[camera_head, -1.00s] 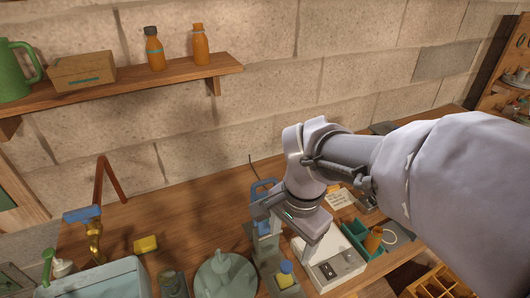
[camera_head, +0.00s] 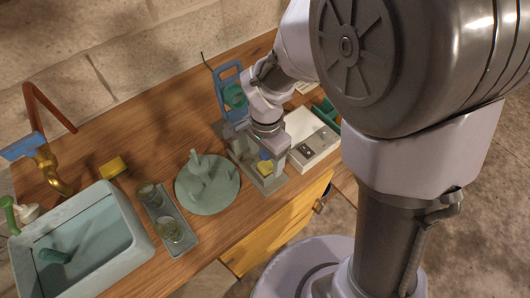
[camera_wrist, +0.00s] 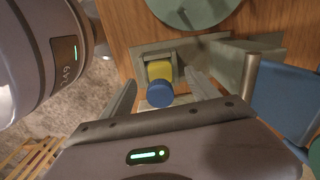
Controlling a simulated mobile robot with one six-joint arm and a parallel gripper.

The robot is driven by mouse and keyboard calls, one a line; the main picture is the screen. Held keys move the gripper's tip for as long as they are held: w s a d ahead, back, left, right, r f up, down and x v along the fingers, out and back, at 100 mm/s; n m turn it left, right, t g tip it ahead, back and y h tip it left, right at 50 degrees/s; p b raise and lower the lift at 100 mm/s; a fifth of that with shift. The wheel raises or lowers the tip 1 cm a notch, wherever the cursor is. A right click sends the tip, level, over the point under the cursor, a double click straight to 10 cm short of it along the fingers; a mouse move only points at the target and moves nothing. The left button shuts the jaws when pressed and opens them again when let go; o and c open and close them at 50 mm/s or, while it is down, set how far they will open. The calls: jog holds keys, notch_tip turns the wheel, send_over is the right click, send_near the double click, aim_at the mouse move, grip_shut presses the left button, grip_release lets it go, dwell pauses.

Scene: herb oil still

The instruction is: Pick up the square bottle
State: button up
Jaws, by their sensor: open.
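The square bottle (camera_wrist: 159,71) has a yellow body and a round blue cap, seen from above in the wrist view. It stands in a grey holder (camera_wrist: 150,50) at the front edge of the wooden bench. In the head view the bottle (camera_head: 264,168) is partly hidden by my gripper (camera_head: 268,150). In the wrist view my gripper (camera_wrist: 160,78) is open, with one finger on each side of the bottle and visible gaps. The fingers appear apart from the cap; exact height difference is hard to tell.
A white device (camera_head: 311,141) stands close on the right of the holder. A round green plate (camera_head: 208,184) with pale items lies to its left, then a grey tray (camera_head: 172,226) with two glass jars and a sink (camera_head: 86,240). A blue frame (camera_head: 229,92) stands behind.

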jog(key=shift+f, duration=0.55)
jog(key=shift+r, duration=0.1)
grip_shut()
